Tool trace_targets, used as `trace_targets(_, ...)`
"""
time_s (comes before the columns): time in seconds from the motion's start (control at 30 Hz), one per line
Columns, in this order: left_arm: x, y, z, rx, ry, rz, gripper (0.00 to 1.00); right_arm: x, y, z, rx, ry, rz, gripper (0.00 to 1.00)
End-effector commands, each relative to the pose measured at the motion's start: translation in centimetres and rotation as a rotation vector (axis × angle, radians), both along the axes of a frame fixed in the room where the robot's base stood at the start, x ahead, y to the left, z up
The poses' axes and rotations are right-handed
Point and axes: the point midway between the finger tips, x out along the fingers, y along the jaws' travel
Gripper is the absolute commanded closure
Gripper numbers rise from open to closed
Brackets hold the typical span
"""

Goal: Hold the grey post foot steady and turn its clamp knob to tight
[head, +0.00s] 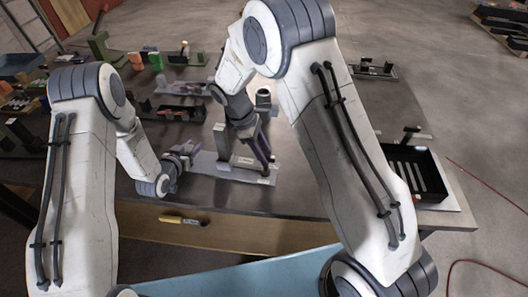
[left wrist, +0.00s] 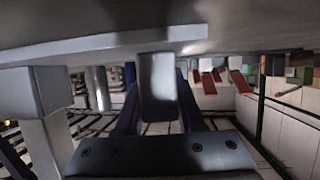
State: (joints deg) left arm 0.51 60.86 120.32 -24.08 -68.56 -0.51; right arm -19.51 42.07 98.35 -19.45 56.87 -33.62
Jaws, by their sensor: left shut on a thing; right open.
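The grey post foot (head: 207,171) is a long low piece on the dark table, with an upright grey post (head: 221,142) near its left half. My left gripper (head: 187,153) is at its left end. In the left wrist view, the blue fingers of my left gripper (left wrist: 158,100) are shut around a pale grey block (left wrist: 158,78) just beside the foot's grey underside or edge (left wrist: 100,48). My right gripper (head: 265,158) points down over the right part of the foot, open. Whether it touches the foot is unclear. I cannot make out the clamp knob.
A black tray (head: 430,190) stands at the table's right end. A dark jar-like thing (head: 263,97) stands behind the foot. More fixtures fill the left and back.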

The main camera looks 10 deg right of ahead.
Motion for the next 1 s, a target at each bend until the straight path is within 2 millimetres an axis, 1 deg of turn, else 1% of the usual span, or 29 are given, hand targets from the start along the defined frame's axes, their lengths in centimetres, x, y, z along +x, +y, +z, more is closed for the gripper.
trace_targets(0.07,0.06,-0.01,0.12,0.0,-0.003,0.0,1.0,0.0,0.01,0.02,0.0,0.0,0.0,0.56)
trace_targets(0.1,0.06,-0.01,0.12,0.0,-0.003,0.0,1.0,0.0,0.01,0.03,0.0,0.0,0.0,0.64)
trace_targets(0.17,0.06,-0.01,0.12,0.0,-0.003,0.0,1.0,0.0,0.01,0.03,0.0,0.0,0.0,0.87)
trace_targets(0.2,0.06,-0.01,0.12,0.0,-0.003,0.0,1.0,0.01,0.02,0.03,0.0,0.0,0.0,1.0)
trace_targets(0.47,0.05,-0.01,0.12,0.0,-0.003,0.0,1.0,0.04,0.02,0.05,0.0,0.0,-0.005,1.0)
trace_targets(0.63,0.04,-0.02,0.11,0.0,-0.003,0.0,1.0,0.11,0.0,0.06,0.001,-0.001,-0.047,1.0)
trace_targets(0.77,0.04,-0.02,0.11,-0.001,-0.003,-0.001,1.0,0.14,-0.04,0.02,0.0,0.0,-0.116,1.0)
trace_targets(1.0,0.04,-0.03,0.11,-0.001,-0.003,-0.001,1.0,0.25,-0.13,0.05,0.0,0.0,-0.305,1.0)
